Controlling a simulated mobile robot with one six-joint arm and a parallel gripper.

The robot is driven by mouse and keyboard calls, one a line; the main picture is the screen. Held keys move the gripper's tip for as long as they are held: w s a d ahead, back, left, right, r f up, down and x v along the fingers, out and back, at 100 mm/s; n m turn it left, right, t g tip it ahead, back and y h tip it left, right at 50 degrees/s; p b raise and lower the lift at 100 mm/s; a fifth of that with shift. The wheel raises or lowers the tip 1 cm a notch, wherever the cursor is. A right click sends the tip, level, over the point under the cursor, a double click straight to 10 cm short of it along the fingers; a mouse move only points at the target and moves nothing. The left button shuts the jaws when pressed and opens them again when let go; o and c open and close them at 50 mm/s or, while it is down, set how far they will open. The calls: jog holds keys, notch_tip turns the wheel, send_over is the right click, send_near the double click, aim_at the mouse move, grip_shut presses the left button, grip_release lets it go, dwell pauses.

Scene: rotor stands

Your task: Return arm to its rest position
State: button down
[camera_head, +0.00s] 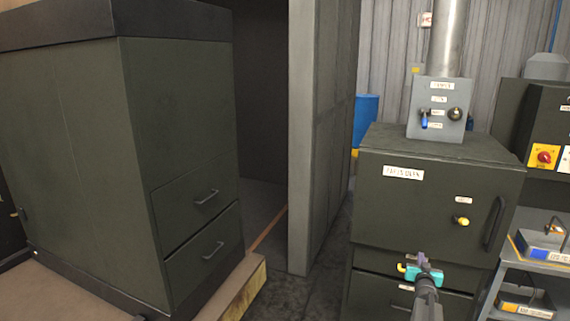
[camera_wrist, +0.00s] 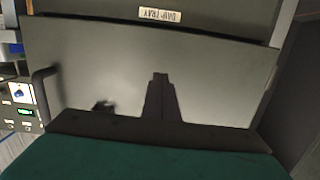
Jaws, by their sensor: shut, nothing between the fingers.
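My gripper (camera_head: 421,258) is at the lower right of the head view, in front of the dark green cabinet (camera_head: 425,240), near the line between its door and the lower drawer. In the wrist view the shut fingers (camera_wrist: 160,76) show as a dark narrow shape in front of the grey door panel (camera_wrist: 215,75). Nothing shows between them. A teal surface, my gripper's body, fills the bottom of that view. I cannot tell whether the fingers touch the cabinet. My arm hides part of the drawer front.
The door handle (camera_head: 495,222) and a yellow knob (camera_head: 462,220) are near my gripper. A shelf with blue-grey devices (camera_head: 545,245) stands at the right. A drawer cabinet (camera_head: 80,150) and a grey partition (camera_head: 315,140) stand to the left, with dark floor (camera_head: 325,290) between partition and door cabinet.

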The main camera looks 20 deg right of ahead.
jog(key=w+a+f+n+y, duration=0.1)
jog(key=w+a+f, duration=0.2)
jog(key=a+f, duration=0.35)
jog(key=w+a+f+y, duration=0.2)
jog(key=a+f, duration=0.1)
jog(key=a, duration=0.7)
jog(key=w+a+f+n+y, duration=0.1)
jog(key=w+a+f, duration=0.3)
jog(key=a, duration=0.5)
jog(key=s+a+f+n+g+y+b, duration=0.15)
jog(key=s+a+f, duration=0.25)
jog(key=a+f, duration=0.55)
jog(key=s+a+f+g+y, duration=0.3)
jog(key=a+f, duration=0.4)
jog(key=a, duration=0.6)
jog(key=s+a+f+n+g, duration=0.1)
jog(key=s+a+f+g, duration=0.2)
jog(key=s+a+f, duration=0.35)
jog(key=s+a+f+n+g, duration=0.25)
jog(key=s+a, duration=0.55)
jog(key=s, duration=0.4)
jog(key=s+a+r+g+y, duration=0.1)
jog(key=s+g, duration=0.3)
jog(key=s, duration=0.8)
jog(key=s+a+r+n+g+y, duration=0.1)
jog(key=s+a+g, duration=0.3)
jog(key=s, duration=0.7)
jog(key=shift+s+r+n+g, duration=0.3)
jog(key=shift+s+r, duration=0.05)
jog(key=shift+r, duration=0.3)
